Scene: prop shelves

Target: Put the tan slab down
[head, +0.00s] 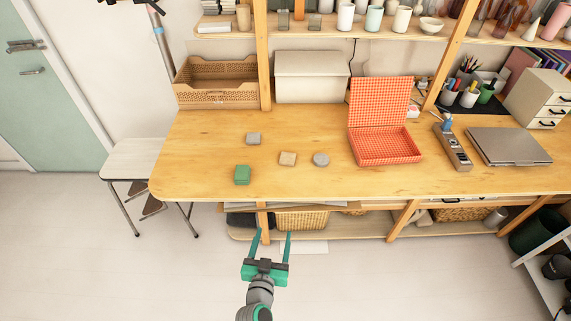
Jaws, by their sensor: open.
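The tan slab (288,159) lies flat on the wooden table (210,178), between a grey block (254,139) and a round grey piece (321,159). A green block (242,175) sits to its left, closer to the table's front edge. My gripper (270,237) is open and empty, its two teal fingers pointing toward the table. In the picture it is below the table's front edge, in front of the lower shelf and well apart from the slab.
An open red checkered box (385,147) stands right of the blocks. A wooden tool holder (453,148) and a closed laptop (508,147) lie farther right. A woven crate (217,82) and a white box (307,77) stand at the back. The table's front left is clear.

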